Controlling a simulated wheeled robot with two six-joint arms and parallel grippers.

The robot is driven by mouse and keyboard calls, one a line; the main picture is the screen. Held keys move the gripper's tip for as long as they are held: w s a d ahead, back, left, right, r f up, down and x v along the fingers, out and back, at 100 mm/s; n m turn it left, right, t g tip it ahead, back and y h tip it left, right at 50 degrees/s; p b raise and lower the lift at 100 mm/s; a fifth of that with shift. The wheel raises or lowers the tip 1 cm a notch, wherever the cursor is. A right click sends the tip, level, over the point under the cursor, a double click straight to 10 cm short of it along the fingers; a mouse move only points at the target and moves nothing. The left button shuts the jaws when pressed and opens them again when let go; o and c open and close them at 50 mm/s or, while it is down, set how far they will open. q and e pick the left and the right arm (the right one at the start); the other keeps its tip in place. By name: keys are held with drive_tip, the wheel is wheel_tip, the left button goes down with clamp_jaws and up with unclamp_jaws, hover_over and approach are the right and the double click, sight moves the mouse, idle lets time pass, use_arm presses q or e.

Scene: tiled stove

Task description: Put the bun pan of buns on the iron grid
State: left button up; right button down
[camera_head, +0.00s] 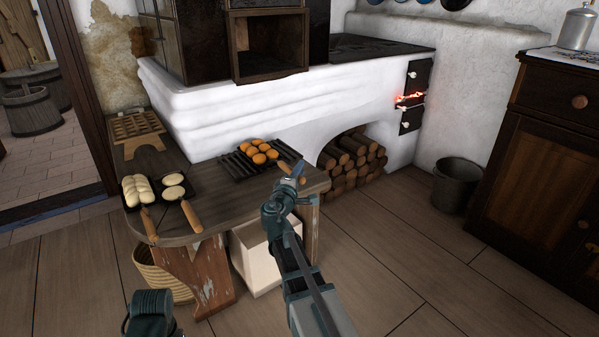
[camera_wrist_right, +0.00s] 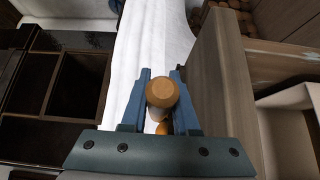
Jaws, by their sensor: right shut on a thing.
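A cluster of golden-brown buns (camera_head: 259,149) lies on the dark bun pan (camera_head: 286,163) on or just over the iron grid (camera_head: 238,166), at the back right of the wooden bench. The pan's wooden handle (camera_head: 298,172) points toward me. My right gripper (camera_head: 287,188) is at the handle, and in the right wrist view its two blue fingers close around the round handle end (camera_wrist_right: 163,92). A bit of a bun (camera_wrist_right: 162,128) shows below it. I cannot tell whether the pan touches the grid. My left gripper's fingers are out of view.
Two pans with wooden handles, one with pale dough loaves (camera_head: 137,190) and one with flat rounds (camera_head: 174,186), sit on the bench's left (camera_head: 215,205). A slatted wooden rack (camera_head: 137,128) stands behind them. The white stove (camera_head: 215,105) borders the bench's back.

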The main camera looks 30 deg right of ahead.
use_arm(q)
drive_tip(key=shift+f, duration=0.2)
use_arm(e)
drive_tip(key=shift+f, duration=0.15)
idle(0.3)
drive_tip(key=c, duration=0.6)
unclamp_jaws()
drive_tip(key=v, duration=1.4)
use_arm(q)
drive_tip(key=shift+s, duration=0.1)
use_arm(e)
drive_tip(key=shift+s+d+f, duration=0.1)
